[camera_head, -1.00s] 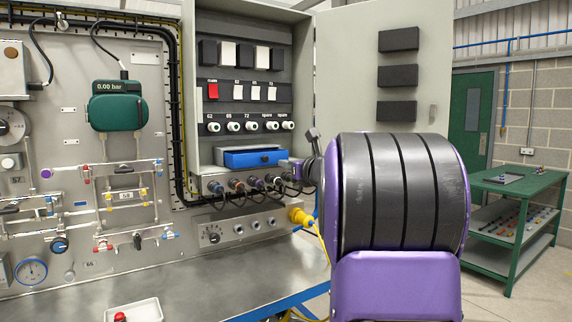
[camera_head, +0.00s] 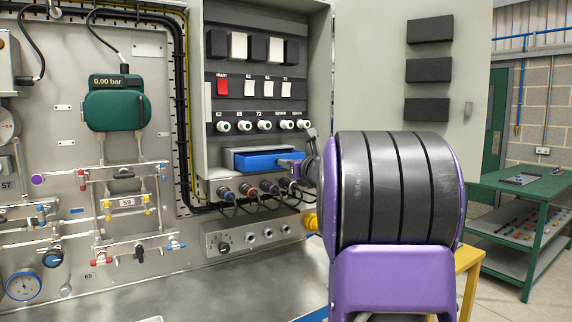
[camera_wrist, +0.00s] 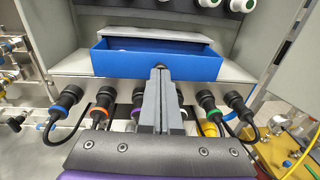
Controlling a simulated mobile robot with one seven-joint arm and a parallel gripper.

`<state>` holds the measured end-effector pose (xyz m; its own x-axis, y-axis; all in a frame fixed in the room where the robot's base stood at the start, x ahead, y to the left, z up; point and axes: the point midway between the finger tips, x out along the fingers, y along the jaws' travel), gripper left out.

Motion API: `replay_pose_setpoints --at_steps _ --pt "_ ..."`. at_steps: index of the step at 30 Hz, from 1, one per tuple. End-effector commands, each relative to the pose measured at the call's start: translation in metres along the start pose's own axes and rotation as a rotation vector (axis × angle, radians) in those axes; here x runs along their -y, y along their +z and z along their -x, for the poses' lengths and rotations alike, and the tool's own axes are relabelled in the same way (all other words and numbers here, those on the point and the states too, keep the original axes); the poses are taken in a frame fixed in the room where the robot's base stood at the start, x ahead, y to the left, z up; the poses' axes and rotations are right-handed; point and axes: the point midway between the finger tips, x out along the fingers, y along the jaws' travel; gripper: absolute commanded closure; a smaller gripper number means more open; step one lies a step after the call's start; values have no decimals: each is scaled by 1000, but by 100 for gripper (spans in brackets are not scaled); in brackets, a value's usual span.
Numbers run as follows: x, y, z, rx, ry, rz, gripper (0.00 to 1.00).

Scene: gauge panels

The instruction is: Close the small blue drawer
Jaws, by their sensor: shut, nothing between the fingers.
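The small blue drawer (camera_head: 256,163) sits low in the open grey cabinet and is pulled partly out. In the wrist view its blue front (camera_wrist: 115,62) faces me, and some of the inside shows above the front edge. My gripper (camera_head: 292,165) is at the right part of the drawer in the head view. In the wrist view my gripper (camera_wrist: 160,72) is shut and empty, with its fingertips at the middle of the drawer front, by a small dark knob (camera_wrist: 161,66). I cannot tell whether they touch. The fingers hide part of the front.
A row of cable connectors (camera_wrist: 103,101) with coloured rings lies below the drawer, close to my gripper on both sides. The open cabinet door (camera_head: 375,60) stands to the right. A green table (camera_head: 518,187) stands further right.

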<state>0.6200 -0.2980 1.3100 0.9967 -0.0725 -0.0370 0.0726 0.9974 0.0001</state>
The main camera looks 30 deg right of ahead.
Motion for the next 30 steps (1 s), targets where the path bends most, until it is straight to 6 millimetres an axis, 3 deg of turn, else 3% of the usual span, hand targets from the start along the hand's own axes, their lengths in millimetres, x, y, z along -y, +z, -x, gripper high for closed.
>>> replay_pose_setpoints --at_steps 6,15,18,30 --pt "-1 0 -6 0 2 0 100" --pt "-5 3 -60 -1 3 0 100" --pt "-5 3 -69 0 2 -1 100" --pt "-7 6 -73 6 2 -1 100"
